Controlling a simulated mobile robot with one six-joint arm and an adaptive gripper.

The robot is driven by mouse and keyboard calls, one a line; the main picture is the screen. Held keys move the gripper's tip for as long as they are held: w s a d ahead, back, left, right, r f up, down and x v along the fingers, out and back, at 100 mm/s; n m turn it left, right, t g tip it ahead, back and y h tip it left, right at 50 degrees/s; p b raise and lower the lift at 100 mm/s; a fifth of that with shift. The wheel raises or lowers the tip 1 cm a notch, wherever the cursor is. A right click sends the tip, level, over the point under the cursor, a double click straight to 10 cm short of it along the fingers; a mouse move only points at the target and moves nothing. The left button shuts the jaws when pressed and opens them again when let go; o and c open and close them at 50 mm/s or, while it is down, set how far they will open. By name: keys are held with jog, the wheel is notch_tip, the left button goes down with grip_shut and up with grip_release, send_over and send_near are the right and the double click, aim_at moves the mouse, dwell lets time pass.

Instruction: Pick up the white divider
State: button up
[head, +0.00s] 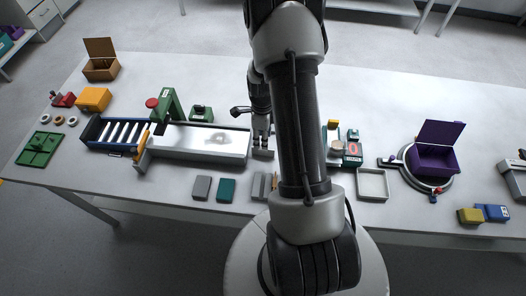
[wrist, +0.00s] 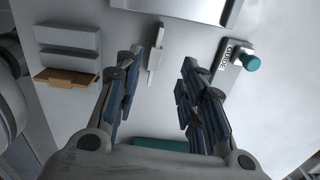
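My gripper (wrist: 161,62) is open, with its two fingers wide apart and nothing between the pads. A slim pale strip (wrist: 156,48), which looks like the white divider, lies on the table in the wrist view. It shows beyond and between the fingertips, apart from them, with its long side running away from me. In the head view my gripper (head: 262,135) points down by the right end of the long pale plate, partly beside my arm. I cannot pick out the strip for certain in the head view.
The wrist view shows a pale block with an orange edge (wrist: 67,77) at left, a labelled grey piece with a teal knob (wrist: 251,63) at right, and a pale plate (wrist: 180,10) beyond. In the head view a white tray (head: 360,194) and purple box (head: 436,160) stand right.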

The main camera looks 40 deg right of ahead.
aim_at(263, 152)
jog(key=f, duration=0.2)
jog(key=s+f, duration=0.1)
jog(key=f, duration=0.1)
jog(key=shift+s+b, duration=0.1)
jog(key=shift+b, duration=0.25)
jog(key=shift+f, duration=0.5)
jog(key=shift+c, duration=0.2)
jog(key=c, duration=0.8)
